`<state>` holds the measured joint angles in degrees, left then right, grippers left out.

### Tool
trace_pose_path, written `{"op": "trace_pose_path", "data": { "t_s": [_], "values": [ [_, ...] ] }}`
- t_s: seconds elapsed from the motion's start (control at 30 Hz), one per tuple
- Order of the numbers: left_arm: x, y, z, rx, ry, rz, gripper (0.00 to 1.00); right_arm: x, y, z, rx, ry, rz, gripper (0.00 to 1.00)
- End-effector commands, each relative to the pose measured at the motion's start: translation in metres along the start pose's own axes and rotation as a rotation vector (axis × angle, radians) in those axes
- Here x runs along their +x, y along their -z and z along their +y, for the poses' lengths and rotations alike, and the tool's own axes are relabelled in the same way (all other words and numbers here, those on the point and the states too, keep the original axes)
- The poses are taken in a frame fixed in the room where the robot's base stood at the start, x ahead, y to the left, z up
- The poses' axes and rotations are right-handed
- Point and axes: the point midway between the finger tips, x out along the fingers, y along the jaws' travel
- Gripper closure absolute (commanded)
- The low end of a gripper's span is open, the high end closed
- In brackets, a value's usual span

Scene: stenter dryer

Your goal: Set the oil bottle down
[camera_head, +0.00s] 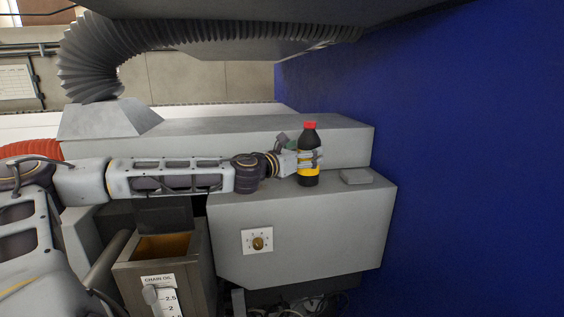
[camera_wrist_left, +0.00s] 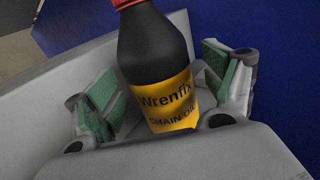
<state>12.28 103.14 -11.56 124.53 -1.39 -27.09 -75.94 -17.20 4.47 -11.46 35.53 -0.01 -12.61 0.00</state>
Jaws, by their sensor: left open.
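The oil bottle (camera_head: 309,141) is black with a red cap and a yellow label. It stands upright on the grey machine ledge (camera_head: 345,204). My left gripper (camera_head: 308,160) reaches in from the left at the height of the label. In the left wrist view the bottle (camera_wrist_left: 157,62) reads "Wrenfix chain oil" and is between the two green-padded fingers of my left gripper (camera_wrist_left: 163,95). The fingers are spread, with a gap showing on each side of the bottle. The bottle's base is hidden in the wrist view. My right gripper is not in view.
A small grey box (camera_head: 356,177) lies on the ledge right of the bottle. A blue wall (camera_head: 470,150) closes off the right. An open chain oil tank (camera_head: 135,281) with a level scale stands below my left arm. A corrugated duct (camera_head: 92,62) runs overhead.

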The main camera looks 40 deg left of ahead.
Motion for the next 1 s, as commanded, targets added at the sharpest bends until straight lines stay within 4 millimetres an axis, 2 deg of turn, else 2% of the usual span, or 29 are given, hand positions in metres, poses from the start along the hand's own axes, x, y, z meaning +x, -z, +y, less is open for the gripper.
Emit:
{"op": "trace_pose_path", "data": {
  "t_s": [1.0],
  "values": [
    [-0.034, 0.001, 0.000, -0.001, -0.001, -0.001, 0.17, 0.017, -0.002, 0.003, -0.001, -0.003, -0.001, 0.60]
  ]
}}
